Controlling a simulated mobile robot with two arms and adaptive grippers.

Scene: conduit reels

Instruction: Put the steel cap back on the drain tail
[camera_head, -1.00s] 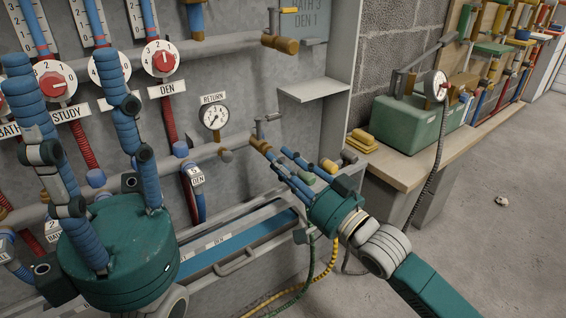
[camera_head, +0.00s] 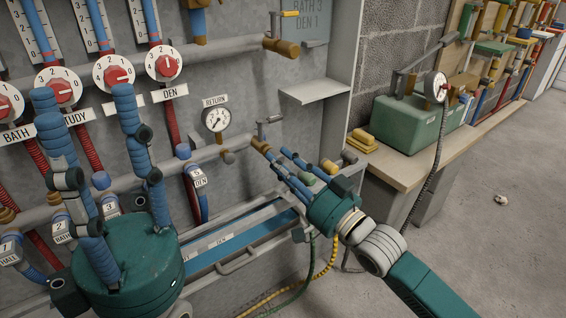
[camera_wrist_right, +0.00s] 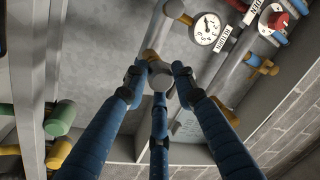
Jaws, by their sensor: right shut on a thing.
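My right gripper (camera_head: 278,158) reaches up and left to the brass end of the return pipe (camera_head: 262,146). In the right wrist view its blue fingers close around a round grey steel cap (camera_wrist_right: 160,77). The cap is in line with a brass fitting (camera_wrist_right: 152,55), which looks like the drain tail. I cannot tell whether the cap is touching or seated on it. In the head view the fingers hide the cap. My left gripper (camera_head: 85,102) is open and empty, fingers upward, in front of the manifold's left part.
Red dials (camera_head: 113,72) line the wall at left. A blue-lined tray (camera_head: 240,242) lies below. A bench (camera_head: 400,172) with a green pump box (camera_head: 412,122) stands at right.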

